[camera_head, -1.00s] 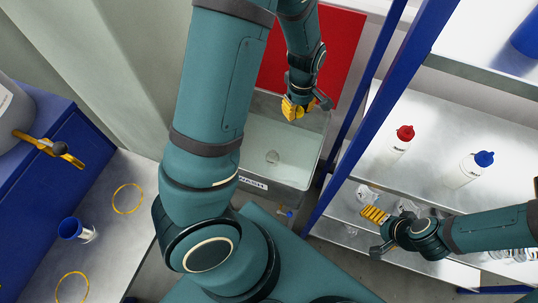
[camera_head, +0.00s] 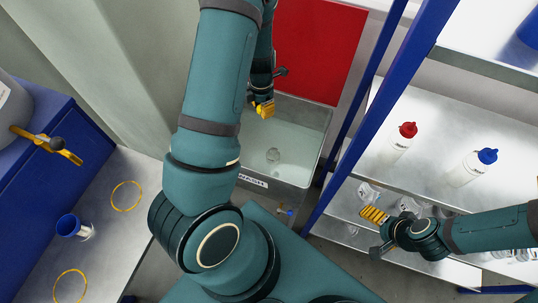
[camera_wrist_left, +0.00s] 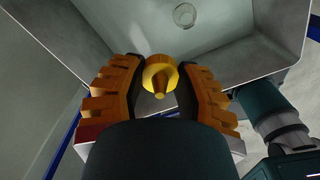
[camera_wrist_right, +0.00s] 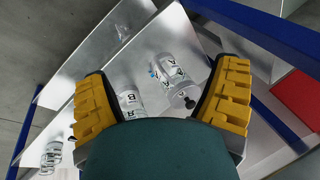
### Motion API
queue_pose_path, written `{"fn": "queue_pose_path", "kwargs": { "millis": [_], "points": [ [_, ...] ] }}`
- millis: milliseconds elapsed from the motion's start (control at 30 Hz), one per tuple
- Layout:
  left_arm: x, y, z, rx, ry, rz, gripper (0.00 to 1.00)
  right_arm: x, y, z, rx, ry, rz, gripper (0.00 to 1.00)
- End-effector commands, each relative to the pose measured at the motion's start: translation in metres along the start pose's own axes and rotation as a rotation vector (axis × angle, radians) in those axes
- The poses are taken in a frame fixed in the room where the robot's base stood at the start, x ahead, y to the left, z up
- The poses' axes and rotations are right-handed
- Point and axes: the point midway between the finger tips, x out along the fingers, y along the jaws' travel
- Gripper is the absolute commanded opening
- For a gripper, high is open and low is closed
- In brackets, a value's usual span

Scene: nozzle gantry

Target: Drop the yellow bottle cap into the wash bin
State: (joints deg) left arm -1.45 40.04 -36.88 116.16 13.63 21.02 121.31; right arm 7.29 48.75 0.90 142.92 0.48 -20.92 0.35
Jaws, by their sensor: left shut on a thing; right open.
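My left gripper (camera_head: 264,108) is over the left part of the wash bin (camera_head: 318,150), a grey open basin. In the left wrist view it is shut on the yellow bottle cap (camera_wrist_left: 160,76), a cone-tipped cap held between the orange pads. In the head view the held cap cannot be made out. My right gripper (camera_head: 374,215) is open and empty by the lower shelf at right; its pads (camera_wrist_right: 165,100) stand apart in the right wrist view.
A red panel (camera_head: 318,50) lies behind the bin. Blue rack posts (camera_head: 365,115) stand right of it. Red-capped (camera_head: 400,140) and blue-capped (camera_head: 472,168) bottles stand on the shelf. The left bench holds a blue cup (camera_head: 70,227) and yellow rings (camera_head: 126,196).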

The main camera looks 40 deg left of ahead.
Motion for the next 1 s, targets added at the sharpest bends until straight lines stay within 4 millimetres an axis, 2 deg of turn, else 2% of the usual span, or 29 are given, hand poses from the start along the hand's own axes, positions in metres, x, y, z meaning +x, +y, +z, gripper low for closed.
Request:
{"fn": "queue_pose_path", "kwargs": {
  "millis": [100, 400, 767, 800, 867, 900, 1000],
  "points": [
    [0.016, 0.0, 0.0, 0.003, 0.0, 0.0, 0.23, 0.015, 0.006, 0.006, -0.003, -0.011, -0.001, 0.87],
    [0.045, -0.001, 0.0, 0.004, -0.001, 0.0, 0.23, 0.042, 0.016, 0.016, -0.01, -0.03, -0.003, 0.87],
    [0.047, -0.001, 0.0, 0.003, -0.001, 0.0, 0.23, 0.044, 0.017, 0.017, -0.011, -0.033, -0.004, 0.87],
    [0.047, -0.001, 0.0, 0.004, -0.001, 0.0, 0.43, 0.044, 0.017, 0.017, -0.011, -0.033, -0.004, 0.87],
    [0.047, -0.001, 0.0, 0.004, -0.001, 0.0, 0.64, 0.044, 0.017, 0.017, -0.011, -0.033, -0.004, 0.87],
    [0.047, -0.001, 0.0, 0.004, -0.001, 0.0, 0.67, 0.044, 0.017, 0.017, -0.011, -0.033, -0.004, 0.87],
    [0.047, -0.001, 0.0, 0.004, 0.0, 0.0, 0.67, 0.044, 0.017, 0.017, -0.011, -0.033, -0.004, 0.87]
  ]
}}
